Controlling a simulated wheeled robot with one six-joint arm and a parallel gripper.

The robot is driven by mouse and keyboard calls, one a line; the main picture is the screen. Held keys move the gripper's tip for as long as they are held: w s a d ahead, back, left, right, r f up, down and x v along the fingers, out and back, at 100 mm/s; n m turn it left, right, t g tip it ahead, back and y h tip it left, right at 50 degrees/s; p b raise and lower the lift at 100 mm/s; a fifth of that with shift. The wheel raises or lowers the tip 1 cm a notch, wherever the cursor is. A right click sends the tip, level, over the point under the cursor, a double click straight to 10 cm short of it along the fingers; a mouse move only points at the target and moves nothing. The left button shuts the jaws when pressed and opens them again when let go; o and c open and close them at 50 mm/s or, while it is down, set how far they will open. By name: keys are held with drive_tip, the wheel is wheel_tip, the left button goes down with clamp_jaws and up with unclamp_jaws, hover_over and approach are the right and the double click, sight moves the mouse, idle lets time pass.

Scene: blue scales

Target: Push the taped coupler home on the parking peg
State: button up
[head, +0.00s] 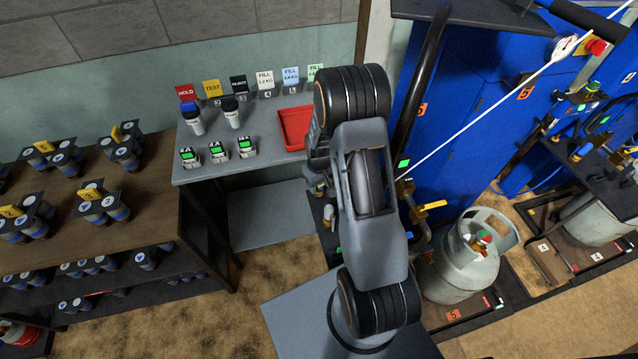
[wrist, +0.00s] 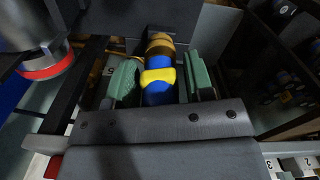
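In the wrist view, the coupler (wrist: 158,88) is a blue cylinder with a yellow tape band and a brass-coloured collar at its far end. It lies between the two green-padded fingers of my gripper (wrist: 162,80). Dark gaps show between the coupler and both pads, so the gripper looks open around it. The parking peg cannot be made out, and how far the coupler sits on it cannot be told. In the head view my own arm hides the coupler and most of my gripper.
A grey cylinder with a red-orange ring (wrist: 45,68) is close at the upper left in the wrist view. In the head view, a blue cabinet (head: 465,120), a yellow-handled valve (head: 432,206) and a gas cylinder (head: 465,265) stand right of my arm. A bench with a red tray (head: 292,130) is left.

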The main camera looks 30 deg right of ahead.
drive_tip(key=shift+o, duration=1.1)
wheel_tip(320, 180, up, 14)
drive_tip(key=shift+f, duration=0.1)
idle(0.4)
drive_tip(key=s+a+r+t, duration=0.2)
drive_tip(key=s+a+r, duration=0.2)
drive_tip(key=s+r, duration=0.2)
drive_tip(key=s+a+r+m+t, duration=0.1)
drive_tip(key=s+a+r, duration=0.4)
drive_tip(key=s, duration=0.5)
drive_tip(key=shift+a+r+t, duration=0.25)
drive_tip(key=shift+r+t, duration=0.15)
drive_tip(key=shift+r, duration=0.15)
